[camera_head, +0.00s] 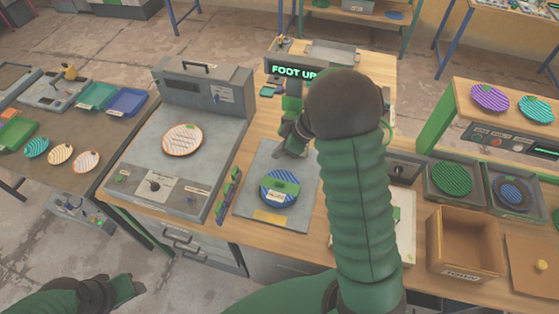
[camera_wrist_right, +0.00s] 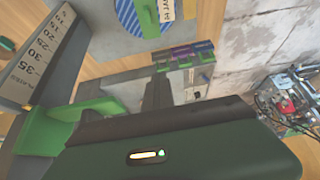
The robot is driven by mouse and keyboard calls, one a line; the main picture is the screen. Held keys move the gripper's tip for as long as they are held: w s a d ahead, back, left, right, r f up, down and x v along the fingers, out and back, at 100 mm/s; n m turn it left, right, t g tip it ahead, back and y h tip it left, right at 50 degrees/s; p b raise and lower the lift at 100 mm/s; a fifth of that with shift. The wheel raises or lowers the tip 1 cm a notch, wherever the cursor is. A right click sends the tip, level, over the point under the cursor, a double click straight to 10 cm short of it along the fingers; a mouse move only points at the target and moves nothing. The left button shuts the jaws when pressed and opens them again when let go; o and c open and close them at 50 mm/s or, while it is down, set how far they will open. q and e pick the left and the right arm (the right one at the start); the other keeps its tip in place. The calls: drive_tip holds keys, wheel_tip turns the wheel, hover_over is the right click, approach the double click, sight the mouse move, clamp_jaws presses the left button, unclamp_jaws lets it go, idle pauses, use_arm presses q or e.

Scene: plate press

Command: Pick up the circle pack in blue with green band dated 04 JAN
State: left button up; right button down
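A round pack with blue stripes and a green band (camera_head: 268,194) lies on a grey plate (camera_head: 250,208) on the wooden bench. Part of it also shows at the top of the right wrist view (camera_wrist_right: 128,16), with a white label ending in "JAN"; the day is not clearly readable. My right gripper (camera_head: 291,143) is just behind the pack and apart from it. My forearm hides part of the bench, and the finger gap is unclear. My left gripper (camera_head: 124,288) is low at the left, away from the bench, its fingers too dark to judge.
A grey press-like machine (camera_head: 205,95) holds an orange-striped round pack (camera_head: 183,139) at the left. Colored tags (camera_head: 228,195) stand beside the plate. At right are trays with a green pack (camera_head: 452,179) and a blue pack (camera_head: 513,193), and an open wooden box (camera_head: 465,225).

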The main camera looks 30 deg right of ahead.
drive_tip(key=shift+w+d+r, duration=0.15)
drive_tip(key=shift+d+r, duration=0.15)
drive_tip(key=c, duration=2.1)
unclamp_jaws()
drive_tip(key=shift+d, duration=0.1)
drive_tip(key=o, duration=1.5)
drive_tip(key=shift+a, duration=0.25)
drive_tip(key=shift+c, duration=0.2)
drive_tip(key=shift+o, duration=1)
drive_tip(key=shift+r, duration=0.1)
